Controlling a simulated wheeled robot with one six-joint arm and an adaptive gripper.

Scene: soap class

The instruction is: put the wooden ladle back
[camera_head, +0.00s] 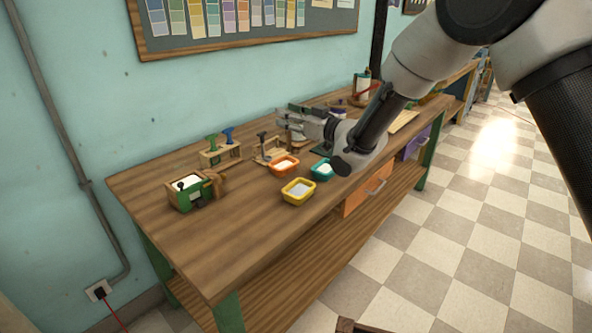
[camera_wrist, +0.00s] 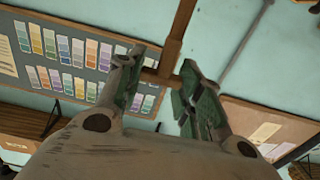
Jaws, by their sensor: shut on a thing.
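My gripper (camera_head: 287,115) is above the wooden workbench (camera_head: 150,185), past its middle, pointing left. In the wrist view its green-padded fingers (camera_wrist: 160,90) stand on either side of a brown wooden piece (camera_wrist: 175,35). This piece has a long shaft running up out of frame and a short crossbar between the fingertips. It looks like the wooden ladle's handle; its bowl is not visible.
A green box (camera_head: 184,197) with white contents stands at the left. Stamp racks (camera_head: 220,157) stand at the back. Orange (camera_head: 283,172), teal (camera_head: 320,176) and yellow (camera_head: 298,198) trays are nearby. A white canister (camera_head: 362,86) stands farther back. The bench's near left is clear.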

